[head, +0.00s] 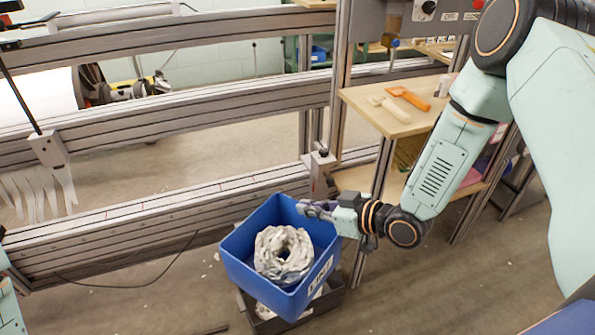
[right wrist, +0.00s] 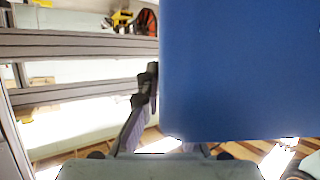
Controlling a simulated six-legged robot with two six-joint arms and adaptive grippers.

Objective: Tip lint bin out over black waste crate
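The blue lint bin (head: 238,262) is held in the air at the lower middle of the head view, opening up, with a grey-white ring-shaped wad of lint (head: 283,254) inside. My right gripper (head: 318,208) is shut on the bin's right rear rim. In the right wrist view the bin's blue wall (right wrist: 240,70) fills the upper right, beside a dark finger. The black waste crate (head: 338,300) is on the floor below the bin, mostly hidden by it; pale scraps show inside. My left gripper is not in view; only a bit of my left arm shows at the lower left.
A grey metal loom frame (head: 150,215) runs across behind the bin, close to it. A cable hangs by the lower rail. The floor at lower right is clear.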

